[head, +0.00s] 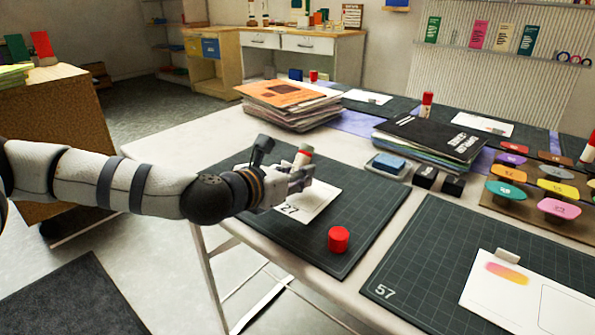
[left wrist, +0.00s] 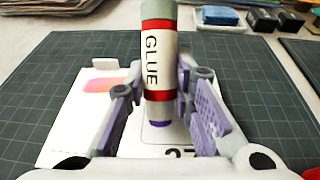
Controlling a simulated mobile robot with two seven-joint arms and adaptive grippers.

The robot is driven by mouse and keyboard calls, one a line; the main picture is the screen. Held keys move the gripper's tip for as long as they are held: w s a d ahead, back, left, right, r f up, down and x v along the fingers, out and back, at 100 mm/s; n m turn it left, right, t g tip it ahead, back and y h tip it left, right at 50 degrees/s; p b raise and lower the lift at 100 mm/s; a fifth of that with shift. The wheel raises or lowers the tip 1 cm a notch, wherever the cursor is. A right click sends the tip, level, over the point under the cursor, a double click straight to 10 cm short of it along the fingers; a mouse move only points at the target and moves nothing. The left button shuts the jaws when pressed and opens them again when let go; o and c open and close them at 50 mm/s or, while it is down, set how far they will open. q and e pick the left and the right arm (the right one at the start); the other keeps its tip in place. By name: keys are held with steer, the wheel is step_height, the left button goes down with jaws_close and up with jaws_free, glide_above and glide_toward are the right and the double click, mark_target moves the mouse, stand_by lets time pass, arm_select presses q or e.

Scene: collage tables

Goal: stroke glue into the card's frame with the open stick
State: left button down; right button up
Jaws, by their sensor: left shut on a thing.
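My left gripper (head: 298,178) is shut on the glue stick (head: 304,155) above the near dark mat. In the left wrist view, the gripper (left wrist: 163,104) has a finger on each side of the glue stick (left wrist: 160,50), which has a white label reading GLUE, red bands and a purple tip pointing down. The white card (head: 318,203) lies below on the mat; in the left wrist view the card (left wrist: 76,135) shows a pink-orange patch and part of a drawn frame. Whether the tip touches the card I cannot tell. A red cap (head: 338,239) stands on the mat.
A second dark mat (head: 420,270) with another card (head: 525,300) lies to the right. Behind are a stack of booklets (head: 290,100), a black folder pile (head: 430,138), a blue sponge in a tray (head: 390,163) and small black blocks (head: 425,176). The mat around the cap is clear.

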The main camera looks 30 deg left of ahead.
arm_select(q)
steer(key=shift+s, duration=0.1)
stand_by(0.5)
steer(key=shift+f+b, duration=0.45)
steer(key=shift+f, duration=0.05)
stand_by(0.3)
